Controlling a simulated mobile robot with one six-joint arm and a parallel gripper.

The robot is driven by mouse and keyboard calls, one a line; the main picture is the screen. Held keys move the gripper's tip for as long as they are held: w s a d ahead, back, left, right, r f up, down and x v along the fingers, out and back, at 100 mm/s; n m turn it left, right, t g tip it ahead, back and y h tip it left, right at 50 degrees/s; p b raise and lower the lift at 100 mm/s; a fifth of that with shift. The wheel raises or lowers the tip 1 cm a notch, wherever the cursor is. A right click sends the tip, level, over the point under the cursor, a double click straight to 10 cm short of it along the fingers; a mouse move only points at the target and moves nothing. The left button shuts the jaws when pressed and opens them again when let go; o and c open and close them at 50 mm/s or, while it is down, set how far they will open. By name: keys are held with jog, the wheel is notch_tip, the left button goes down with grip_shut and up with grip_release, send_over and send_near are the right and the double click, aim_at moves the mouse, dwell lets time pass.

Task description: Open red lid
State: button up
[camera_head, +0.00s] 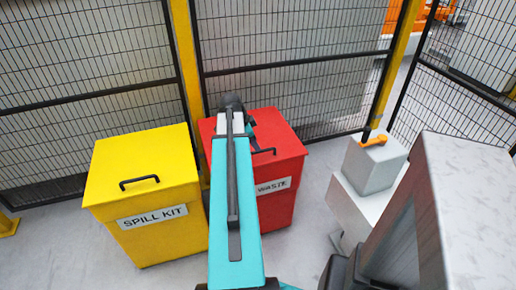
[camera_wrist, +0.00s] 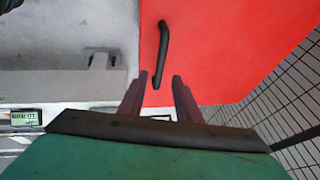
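The red waste bin (camera_head: 278,205) has a closed red lid (camera_head: 285,128) with a black bar handle (camera_head: 264,152) near its front edge. My arm reaches across the bin and hides its left part. In the wrist view the red lid (camera_wrist: 225,45) fills the upper right, and the black handle (camera_wrist: 162,50) stands on it just ahead of my fingertips. My gripper (camera_wrist: 160,78) is open and empty, its two fingers apart on either side of the handle's near end line. I cannot tell the exact gap between fingertips and handle.
A yellow spill kit bin (camera_head: 150,190) with its own black handle stands close at the left. A grey box (camera_head: 372,165) with an orange item (camera_head: 373,141) on top stands at the right. Mesh fence panels (camera_head: 290,50) with yellow posts close off the back.

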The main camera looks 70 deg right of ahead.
jog(key=shift+x, duration=2.8)
grip_shut()
